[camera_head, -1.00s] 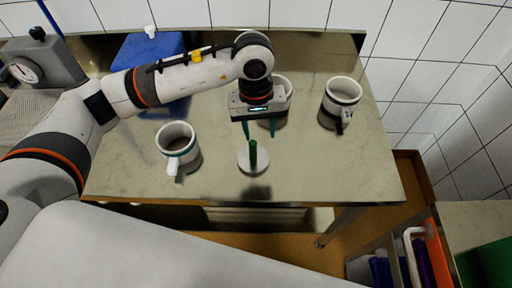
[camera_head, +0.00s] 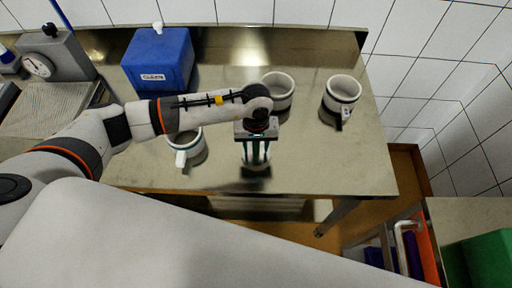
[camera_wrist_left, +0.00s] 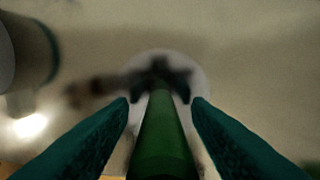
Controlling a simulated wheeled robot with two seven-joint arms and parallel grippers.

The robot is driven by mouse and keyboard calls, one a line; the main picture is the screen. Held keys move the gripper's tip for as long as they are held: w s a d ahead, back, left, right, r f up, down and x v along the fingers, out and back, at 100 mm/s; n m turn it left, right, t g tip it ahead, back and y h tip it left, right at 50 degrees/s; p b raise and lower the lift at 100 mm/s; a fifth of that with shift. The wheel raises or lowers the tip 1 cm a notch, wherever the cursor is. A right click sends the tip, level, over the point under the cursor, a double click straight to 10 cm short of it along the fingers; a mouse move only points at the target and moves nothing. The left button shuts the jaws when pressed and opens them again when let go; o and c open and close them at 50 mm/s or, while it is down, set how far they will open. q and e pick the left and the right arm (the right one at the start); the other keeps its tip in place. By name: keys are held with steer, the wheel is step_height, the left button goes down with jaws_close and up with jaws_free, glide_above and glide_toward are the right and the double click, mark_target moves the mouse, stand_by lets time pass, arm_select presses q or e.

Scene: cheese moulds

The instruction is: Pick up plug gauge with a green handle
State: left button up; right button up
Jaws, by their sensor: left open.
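My left gripper is open and points down over the gauge. In the left wrist view its two dark green fingers (camera_wrist_left: 160,104) lie on either side of the handle, with a gap visible near the tips. My right gripper is not in view.
A striped white mug (camera_head: 184,145) stands left of the gauge. A second mug (camera_head: 278,92) is behind the gripper and a third (camera_head: 342,93) is at the back right. A blue box (camera_head: 158,62) and a dial device (camera_head: 52,62) stand at the back left. The table's front edge is close.

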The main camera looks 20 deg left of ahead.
arm_select(q)
steer(key=shift+f, duration=0.15)
steer(key=shift+c, duration=0.3)
jaws_close()
